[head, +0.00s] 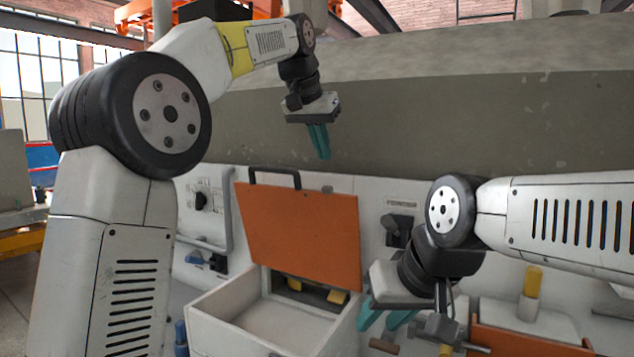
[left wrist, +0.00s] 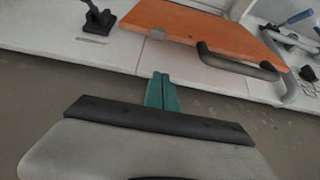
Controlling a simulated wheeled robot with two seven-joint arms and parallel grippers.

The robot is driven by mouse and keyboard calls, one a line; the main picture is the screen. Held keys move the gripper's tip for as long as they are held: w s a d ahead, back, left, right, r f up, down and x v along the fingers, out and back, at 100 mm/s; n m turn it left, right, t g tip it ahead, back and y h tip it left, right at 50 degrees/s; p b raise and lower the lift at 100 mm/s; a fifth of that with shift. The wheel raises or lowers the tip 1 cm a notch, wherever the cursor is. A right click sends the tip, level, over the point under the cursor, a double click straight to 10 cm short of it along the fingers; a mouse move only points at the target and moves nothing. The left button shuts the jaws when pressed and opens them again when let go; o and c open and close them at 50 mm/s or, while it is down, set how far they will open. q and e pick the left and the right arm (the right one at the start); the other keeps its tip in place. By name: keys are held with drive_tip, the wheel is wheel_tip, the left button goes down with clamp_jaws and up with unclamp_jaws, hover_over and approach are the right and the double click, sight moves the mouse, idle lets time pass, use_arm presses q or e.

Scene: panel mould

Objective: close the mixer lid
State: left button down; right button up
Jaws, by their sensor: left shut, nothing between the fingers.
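The mixer lid (head: 303,232) is an orange panel standing raised, leaning back, behind a white open-topped box (head: 228,338). A dark handle (head: 274,172) sits at its top left edge. The lid (left wrist: 190,24) and handle (left wrist: 236,66) also show in the left wrist view. My left gripper (head: 319,141) is shut and empty, pointing down above and to the right of the handle, apart from it. Its teal fingers (left wrist: 162,92) are together in the left wrist view. My right gripper (head: 387,316) is low, right of the box, with its teal fingers spread and nothing seen between them.
A large grey concrete body (head: 420,120) spans the space behind my left gripper. A panel switch (head: 398,229) is right of the lid. A second orange box (head: 520,343) with a yellow-handled tool (head: 531,288) is at lower right.

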use_arm(q)
drive_tip(key=x, duration=0.7)
drive_tip(key=shift+f, duration=0.5)
drive_tip(key=shift+s+a+f, duration=0.2)
drive_tip(key=shift+s+a, duration=0.25)
drive_tip(key=shift+s, duration=0.25)
drive_tip(key=shift+s+a+f, duration=0.2)
drive_tip(key=shift+s+a, duration=0.3)
drive_tip(key=shift+s, duration=0.2)
drive_tip(key=shift+s, duration=0.1)
